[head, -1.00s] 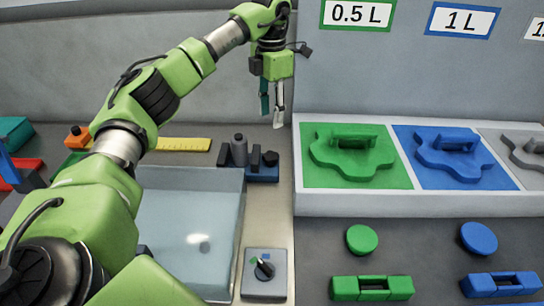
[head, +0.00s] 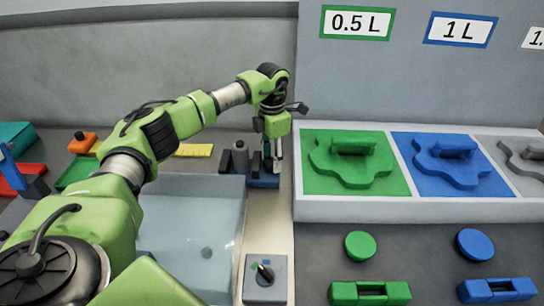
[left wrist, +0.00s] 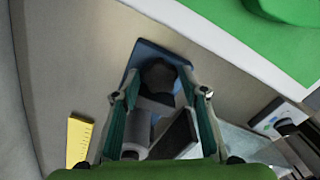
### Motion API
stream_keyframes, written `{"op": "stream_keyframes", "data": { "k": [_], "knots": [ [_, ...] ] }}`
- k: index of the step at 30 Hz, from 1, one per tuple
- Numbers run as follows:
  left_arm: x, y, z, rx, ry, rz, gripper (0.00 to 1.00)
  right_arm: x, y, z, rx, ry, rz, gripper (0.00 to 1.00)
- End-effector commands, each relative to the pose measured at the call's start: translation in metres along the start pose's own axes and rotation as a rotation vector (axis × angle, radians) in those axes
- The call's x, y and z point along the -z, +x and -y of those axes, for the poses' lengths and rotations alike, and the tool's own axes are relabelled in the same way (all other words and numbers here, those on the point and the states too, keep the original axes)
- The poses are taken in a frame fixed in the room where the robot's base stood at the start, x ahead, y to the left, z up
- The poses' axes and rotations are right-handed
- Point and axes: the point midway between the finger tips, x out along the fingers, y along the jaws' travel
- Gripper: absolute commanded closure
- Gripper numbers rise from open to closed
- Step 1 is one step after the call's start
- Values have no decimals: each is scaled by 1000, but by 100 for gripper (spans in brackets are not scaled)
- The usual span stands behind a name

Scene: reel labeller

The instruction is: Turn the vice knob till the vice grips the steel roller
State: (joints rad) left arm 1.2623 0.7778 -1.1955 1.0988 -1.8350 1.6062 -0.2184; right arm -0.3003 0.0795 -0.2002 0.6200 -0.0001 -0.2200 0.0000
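The vice has a blue base (head: 262,182) and dark jaws, and stands behind the clear-walled basin. The grey steel roller (head: 240,160) stands upright between the jaws; I cannot tell whether they touch it. My left gripper (head: 277,158) points down at the right end of the vice and partly hides the knob in the head view. In the left wrist view the dark round knob (left wrist: 158,75) lies between the fingertips of the open left gripper (left wrist: 159,72). The roller (left wrist: 137,128) and jaws show nearer the palm. My right gripper is not in view.
A raised white tray with green (head: 354,162) and blue (head: 455,160) panels stands close right of the left gripper. A yellow ruler (head: 194,150) lies left of the vice. The basin (head: 190,225) and a dial box (head: 265,280) are in front.

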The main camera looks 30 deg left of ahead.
Motion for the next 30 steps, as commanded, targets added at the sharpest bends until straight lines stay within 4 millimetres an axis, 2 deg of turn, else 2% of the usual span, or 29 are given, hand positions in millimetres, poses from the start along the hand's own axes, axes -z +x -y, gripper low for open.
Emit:
{"op": "stream_keyframes", "data": {
  "k": [8,12,23,30],
  "knots": [
    [0,2,0,0,0,0,60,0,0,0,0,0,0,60],
    [0,2,0,0,0,-1,89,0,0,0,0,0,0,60],
    [0,2,0,0,31,-1,89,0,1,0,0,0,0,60],
    [0,3,0,-1,160,-1,89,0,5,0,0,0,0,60]
  ]
}}
